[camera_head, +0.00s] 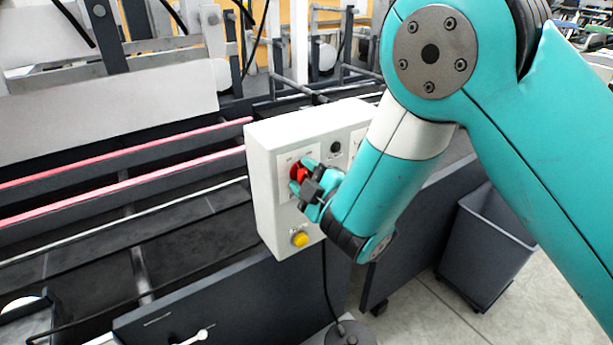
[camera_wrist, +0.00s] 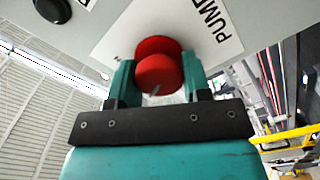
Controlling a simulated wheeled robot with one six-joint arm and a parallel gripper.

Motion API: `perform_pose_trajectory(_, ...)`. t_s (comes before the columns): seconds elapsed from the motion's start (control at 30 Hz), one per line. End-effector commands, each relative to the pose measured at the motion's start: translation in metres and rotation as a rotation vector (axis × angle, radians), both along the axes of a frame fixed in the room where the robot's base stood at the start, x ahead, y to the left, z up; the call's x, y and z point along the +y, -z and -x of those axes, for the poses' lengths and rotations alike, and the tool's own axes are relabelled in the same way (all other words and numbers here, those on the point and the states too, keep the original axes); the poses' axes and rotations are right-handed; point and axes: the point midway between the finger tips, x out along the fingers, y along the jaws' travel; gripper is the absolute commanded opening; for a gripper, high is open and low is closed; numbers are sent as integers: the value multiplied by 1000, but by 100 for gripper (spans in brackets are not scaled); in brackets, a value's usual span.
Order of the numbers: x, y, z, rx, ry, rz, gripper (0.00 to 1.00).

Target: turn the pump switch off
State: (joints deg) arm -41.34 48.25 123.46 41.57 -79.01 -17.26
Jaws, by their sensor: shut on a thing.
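The pump switch is a red rotary knob (camera_head: 298,171) on a white label plate on the front of a white control box (camera_head: 262,190). My gripper (camera_head: 304,180) is at the knob, with its teal fingers around it. In the wrist view the red knob (camera_wrist: 158,68) sits between the two fingers of my gripper (camera_wrist: 157,82), under a label (camera_wrist: 205,25) reading "PUMP". The fingers are shut on the knob. A small light mark shows on the knob's lower edge. The knob's turned position is hard to tell, as the fingers partly cover it.
A yellow button (camera_head: 300,239) is low on the box, and a black round control (camera_head: 335,147) is right of the knob. Machine rails with pink-red rods (camera_head: 120,193) run to the left. A grey bin (camera_head: 487,245) stands on the floor at the right.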

Motion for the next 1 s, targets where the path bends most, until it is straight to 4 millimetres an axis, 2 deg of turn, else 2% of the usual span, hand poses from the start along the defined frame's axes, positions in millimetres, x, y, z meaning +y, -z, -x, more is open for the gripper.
perform_pose_trajectory(0.4,1,2,1,-105,-1,161,21)
perform_pose_trajectory(0.97,0,2,1,-121,-1,185,21)
perform_pose_trajectory(1.0,0,2,1,-121,-1,185,51)
